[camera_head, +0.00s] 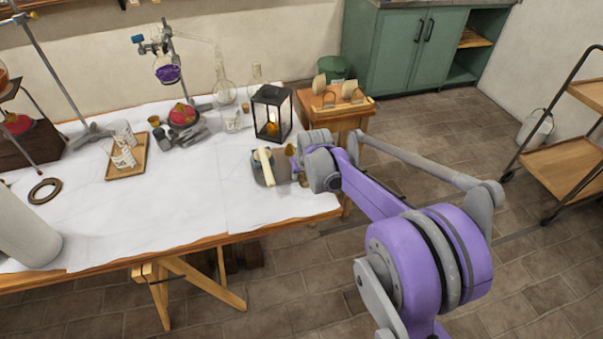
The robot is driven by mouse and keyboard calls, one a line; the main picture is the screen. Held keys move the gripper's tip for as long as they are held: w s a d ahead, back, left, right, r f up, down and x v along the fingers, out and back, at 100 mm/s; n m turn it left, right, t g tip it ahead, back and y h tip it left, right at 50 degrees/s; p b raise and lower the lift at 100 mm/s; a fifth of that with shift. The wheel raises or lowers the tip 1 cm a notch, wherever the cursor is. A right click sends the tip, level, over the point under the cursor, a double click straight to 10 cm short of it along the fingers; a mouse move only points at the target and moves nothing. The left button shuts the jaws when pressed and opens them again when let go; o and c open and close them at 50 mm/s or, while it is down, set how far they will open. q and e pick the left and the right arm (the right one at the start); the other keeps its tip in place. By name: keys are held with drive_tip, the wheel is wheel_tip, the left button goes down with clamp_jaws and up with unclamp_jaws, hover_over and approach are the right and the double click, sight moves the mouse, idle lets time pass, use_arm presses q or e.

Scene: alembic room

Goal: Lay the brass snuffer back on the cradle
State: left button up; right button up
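My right arm reaches in from the lower right. Its gripper (295,166) is low over the right end of the cloth-covered table, mostly hidden behind its own wrist. A small brass-coloured piece (290,150), which looks like part of the snuffer, shows right beside the gripper. I cannot tell whether the fingers hold it. Just left of it, a cream-coloured bar (264,168) lies on a dark flat piece (257,178). I cannot make out clearly which piece is the cradle. My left gripper is not in view.
A black lantern (271,113) stands just behind the gripper. A wooden side table (345,121) with round pieces on a rack is behind it. The middle front of the white cloth (170,215) is clear.

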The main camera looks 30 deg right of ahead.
drive_tip(key=o, duration=0.3)
drive_tip(key=p+v, duration=0.1)
drive_tip(key=v, duration=1)
drive_tip(key=shift+s+a+p, duration=0.1)
drive_tip(key=shift+p, duration=0.2)
drive_tip(key=s+a+n+p, duration=0.1)
drive_tip(key=s+a+p, duration=0.2)
drive_tip(key=s, duration=0.5)
drive_tip(key=s+a+r+n+p, duration=0.1)
drive_tip(key=s+a+p, duration=0.2)
drive_tip(key=s+a, duration=0.3)
drive_tip(key=s+a+r+y+p, duration=0.1)
drive_tip(key=s+a+p, duration=0.2)
drive_tip(key=s, duration=0.7)
drive_tip(key=shift+a+n, duration=0.4)
drive_tip(key=shift+a, duration=0.5)
